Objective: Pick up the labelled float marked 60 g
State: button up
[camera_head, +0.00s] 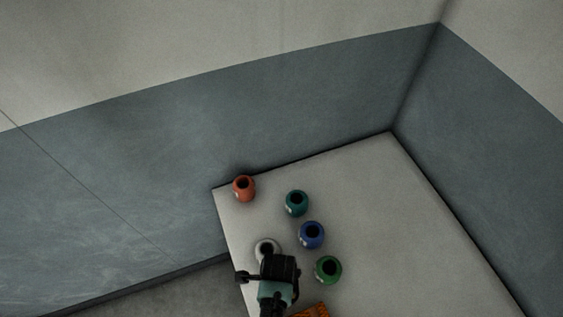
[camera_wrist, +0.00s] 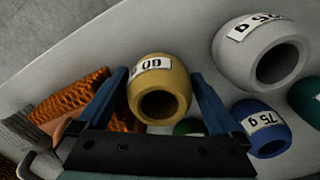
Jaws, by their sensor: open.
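The yellow float (camera_wrist: 172,82) shows in the wrist view. Its white label appears upside down and reads 60 g, and its dark round opening faces the camera. My gripper (camera_wrist: 159,78) is open, with one blue finger to the left of this float and one to the right. I cannot tell how far the fingertips reach down beside it. In the head view my gripper (camera_head: 279,268) is over the near left part of the table, and the yellow float is hidden there.
A white float (camera_head: 267,246) and a blue float (camera_head: 312,235) marked 75 g stand close by. Green (camera_head: 328,270), teal (camera_head: 296,203) and orange (camera_head: 244,188) floats share the pale table (camera_head: 400,240). Orange netting (camera_head: 312,311) lies near. The table's right side is clear; walls stand behind.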

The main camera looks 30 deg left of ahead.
jog(key=shift+c, duration=0.3)
jog(key=c, duration=1.2)
jog(key=shift+o, duration=0.2)
